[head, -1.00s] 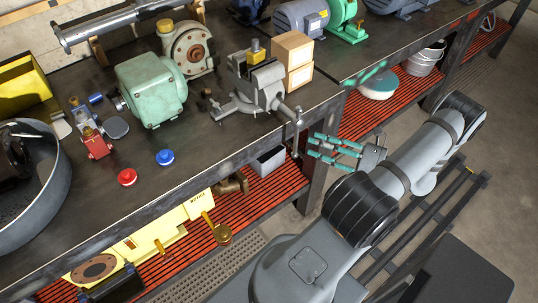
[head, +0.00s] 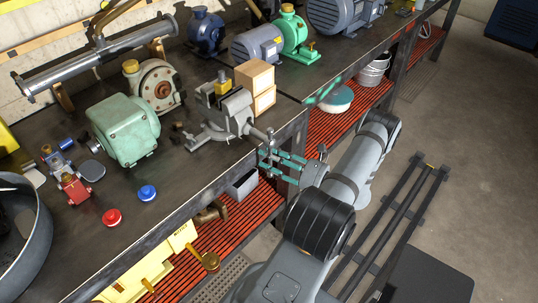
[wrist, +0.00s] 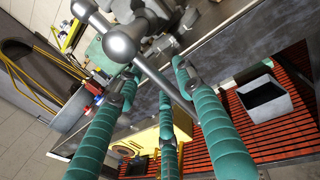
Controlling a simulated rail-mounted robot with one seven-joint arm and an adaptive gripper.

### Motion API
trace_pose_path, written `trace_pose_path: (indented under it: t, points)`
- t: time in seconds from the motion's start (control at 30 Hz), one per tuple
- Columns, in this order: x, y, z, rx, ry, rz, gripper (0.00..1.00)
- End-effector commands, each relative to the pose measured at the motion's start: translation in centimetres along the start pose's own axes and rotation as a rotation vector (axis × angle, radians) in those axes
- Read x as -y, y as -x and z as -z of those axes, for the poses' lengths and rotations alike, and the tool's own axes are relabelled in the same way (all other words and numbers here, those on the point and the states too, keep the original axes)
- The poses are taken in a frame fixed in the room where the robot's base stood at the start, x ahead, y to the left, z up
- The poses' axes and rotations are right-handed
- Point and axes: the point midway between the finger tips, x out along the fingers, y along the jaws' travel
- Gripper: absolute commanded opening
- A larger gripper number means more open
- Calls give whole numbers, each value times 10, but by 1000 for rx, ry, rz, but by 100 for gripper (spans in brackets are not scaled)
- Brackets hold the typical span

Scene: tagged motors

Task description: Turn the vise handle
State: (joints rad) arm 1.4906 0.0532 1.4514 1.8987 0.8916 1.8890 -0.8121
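The grey vise (head: 232,108) stands at the front edge of the workbench. Its handle (head: 269,136) juts out past the edge in the head view. In the wrist view the metal handle bar (wrist: 150,75) has a round knob and runs down among the teal fingers. My gripper (head: 264,161) has its teal fingers spread apart just below and around the handle's end. In the wrist view the gripper (wrist: 150,85) has its fingers apart, with the bar passing between them. Whether any finger touches the bar cannot be told.
Two cardboard boxes (head: 255,76) sit behind the vise, and a green motor (head: 126,138) stands left of it. The bench edge (head: 243,155) is close to my fingers. Below, a grey bin (head: 242,184) rests on the red slatted shelf (head: 240,225).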

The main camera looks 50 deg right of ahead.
Motion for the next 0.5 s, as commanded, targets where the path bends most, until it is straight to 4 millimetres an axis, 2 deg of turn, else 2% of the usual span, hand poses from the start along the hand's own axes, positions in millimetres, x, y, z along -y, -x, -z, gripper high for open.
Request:
trace_pose_path:
  t: [0.3, 0.5]
  points:
    - [0, -3, 0, 0, 1, 0, 37]
    - [0, -3, 0, 0, 1, 0, 26]
